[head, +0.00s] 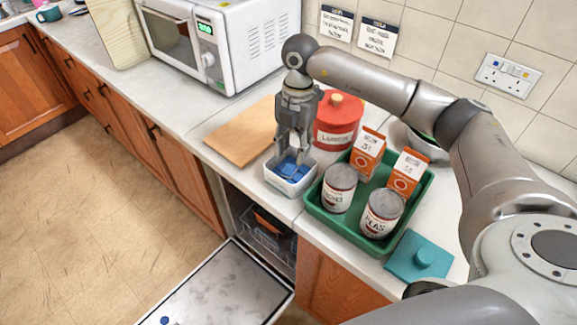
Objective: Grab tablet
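A small white tub (274,181) stands on the worktop near its front edge, with blue tablets (291,170) inside. My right gripper (291,156) points straight down over the tub, its fingertips at the tub's opening, close to the blue tablets. The fingers and far rim overlap in this view, so I cannot tell whether they touch or grip a tablet. My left gripper is not in view.
A green tray (317,212) with two tins and two orange cartons is right of the tub. A red canister (338,122) stands behind, a wooden board (243,133) to the left, and a teal lidded item (419,258) at right. The dishwasher door (222,287) hangs open below.

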